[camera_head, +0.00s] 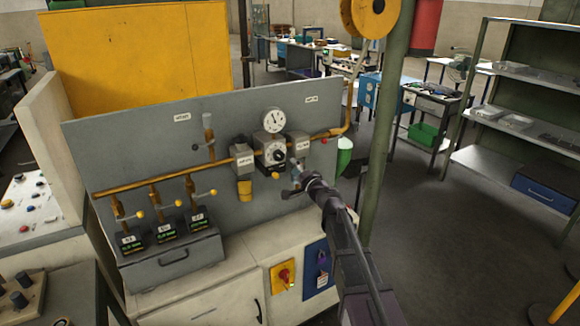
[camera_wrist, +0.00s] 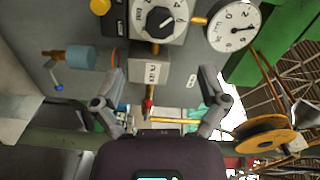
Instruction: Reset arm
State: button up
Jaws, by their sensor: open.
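My gripper (camera_head: 293,180) is at the end of my dark arm, in front of the right part of a grey panel (camera_head: 225,130). In the wrist view my gripper (camera_wrist: 162,76) has its two fingers spread wide apart, with nothing held between them. A small labelled grey block (camera_head: 298,145) on the yellow pipe is just beyond the fingers. It also shows in the wrist view as a labelled block (camera_wrist: 151,70) between the fingertips. I cannot tell whether a finger touches it.
The panel carries a round gauge (camera_head: 273,120), a dial box (camera_head: 270,149), a yellow pipe (camera_head: 165,180) and several levered valves. Below is a white cabinet with a red-yellow switch (camera_head: 283,277). A green post (camera_head: 385,120) stands right of my arm. Floor (camera_head: 450,240) farther right is clear.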

jog(key=shift+s+d, duration=0.25)
jog(key=shift+s, duration=0.05)
jog(key=shift+s, duration=0.1)
jog(key=s+d+f+n+g+h, duration=0.1)
jog(key=s+d+f+n+g, duration=0.1)
jog(key=s+f+n+g, duration=0.35)
jog(key=s+d+f+n+g+h, duration=0.1)
jog(key=s+d+f+n+g, duration=0.2)
jog(key=s+f, duration=0.5)
jog(key=s+d+f+g+h, duration=0.2)
jog(key=s+d+g+h, duration=0.1)
jog(key=s+d, duration=0.5)
jog(key=s+d+f+g+h, duration=0.3)
jog(key=s+d+h, duration=0.2)
jog(key=s+d, duration=0.3)
jog(key=shift+s, duration=0.95)
jog(key=shift+a+n+g, duration=0.1)
jog(key=shift+n+g, duration=0.15)
